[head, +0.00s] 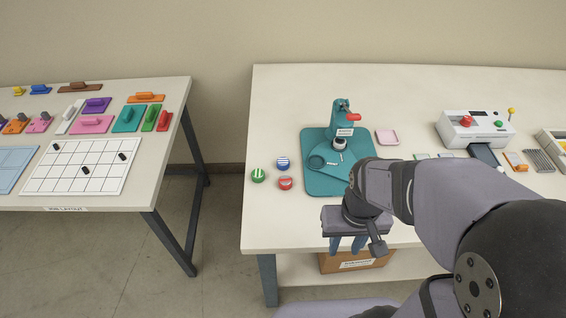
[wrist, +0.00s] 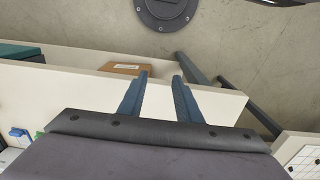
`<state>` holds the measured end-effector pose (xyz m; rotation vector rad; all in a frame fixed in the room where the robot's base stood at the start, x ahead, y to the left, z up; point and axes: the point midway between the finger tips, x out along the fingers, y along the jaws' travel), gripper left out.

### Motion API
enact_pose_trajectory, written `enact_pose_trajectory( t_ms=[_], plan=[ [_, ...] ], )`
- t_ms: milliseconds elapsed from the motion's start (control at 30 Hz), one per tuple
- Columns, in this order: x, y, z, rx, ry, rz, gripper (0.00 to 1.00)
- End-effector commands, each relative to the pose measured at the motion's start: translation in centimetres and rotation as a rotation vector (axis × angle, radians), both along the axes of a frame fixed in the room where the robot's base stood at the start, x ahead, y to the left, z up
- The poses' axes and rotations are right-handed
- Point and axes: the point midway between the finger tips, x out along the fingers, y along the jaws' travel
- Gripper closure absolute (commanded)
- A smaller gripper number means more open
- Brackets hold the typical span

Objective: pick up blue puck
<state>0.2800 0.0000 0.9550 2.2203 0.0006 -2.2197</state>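The blue puck (head: 282,163), round with a white-striped top, lies on the right-hand table near its left edge. A green puck (head: 258,175) is to its left and a red puck (head: 285,183) is just in front of it. My gripper (head: 347,246) hangs at the front edge of this table, to the right of and nearer than the blue puck, well apart from it. In the wrist view my gripper (wrist: 160,78) shows two blue fingers spread apart with nothing between them. The blue puck is not visible in the wrist view.
A teal press (head: 343,118) stands on a teal mat (head: 317,185) right of the pucks. A pink tray (head: 387,137) and a white laminator (head: 476,128) are further right. A cardboard box (head: 345,264) sits on the lower shelf. A gap separates the left table (head: 150,190).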

Motion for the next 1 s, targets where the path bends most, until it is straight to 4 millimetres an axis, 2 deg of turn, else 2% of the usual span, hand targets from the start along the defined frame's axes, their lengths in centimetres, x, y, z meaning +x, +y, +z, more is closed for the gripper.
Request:
enact_pose_trajectory(
  t_ms=[267, 300, 400, 733, 867, 1000],
  plan=[
    [0.0, 0.0, 0.0, 0.000, 0.000, 0.000, 0.69],
    [0.0, 0.0, 0.0, 0.000, 0.000, 0.000, 0.66],
    [0.0, 0.0, 0.0, 0.000, 0.000, 0.000, 0.46],
    [0.2, 0.0, 0.1, 0.000, 0.000, -0.002, 0.46],
    [1.7, 0.2, 0.4, -0.002, -0.003, -0.012, 0.46],
    [5.3, 0.9, 1.2, -0.006, -0.012, -0.044, 0.46]
  ],
)
